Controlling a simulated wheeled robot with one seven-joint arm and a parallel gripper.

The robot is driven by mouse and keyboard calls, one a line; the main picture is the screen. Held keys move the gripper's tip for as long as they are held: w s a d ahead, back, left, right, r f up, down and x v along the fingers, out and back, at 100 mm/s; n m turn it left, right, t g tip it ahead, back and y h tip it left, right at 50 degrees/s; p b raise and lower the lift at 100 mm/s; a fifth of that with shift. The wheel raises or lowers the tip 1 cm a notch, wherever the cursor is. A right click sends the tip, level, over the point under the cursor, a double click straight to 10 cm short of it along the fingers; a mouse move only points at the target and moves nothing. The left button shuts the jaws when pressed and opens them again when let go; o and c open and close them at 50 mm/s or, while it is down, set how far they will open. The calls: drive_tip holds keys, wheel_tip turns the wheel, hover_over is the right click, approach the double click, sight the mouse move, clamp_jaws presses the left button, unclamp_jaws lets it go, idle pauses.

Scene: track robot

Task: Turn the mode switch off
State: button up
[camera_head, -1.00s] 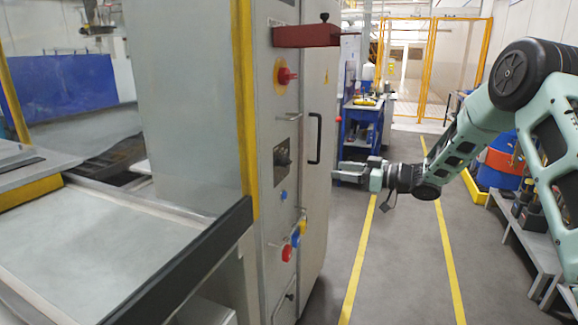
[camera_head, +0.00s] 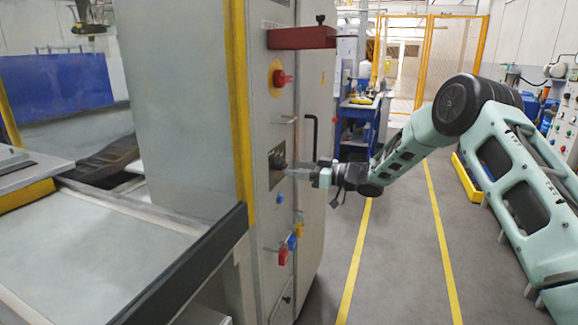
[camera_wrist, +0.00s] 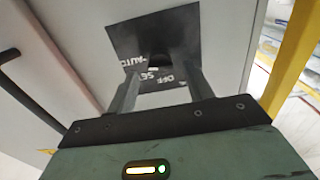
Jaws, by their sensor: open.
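The mode switch (camera_head: 278,160) is a black knob on a dark plate on the grey cabinet's narrow face. In the wrist view the two fingers of my gripper (camera_wrist: 162,76) stand apart, pointing at the plate on either side of the knob's lower part. I cannot tell whether they touch it.
Above the switch are a red knob on yellow (camera_head: 281,78) and a jutting red box (camera_head: 302,38). Below are blue, yellow and red knobs (camera_head: 283,255). The floor aisle (camera_head: 392,260) is clear.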

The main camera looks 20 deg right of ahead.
sight(287, 167)
drive_tip(key=shift+x, duration=1.65)
drive_tip(key=c, duration=0.9)
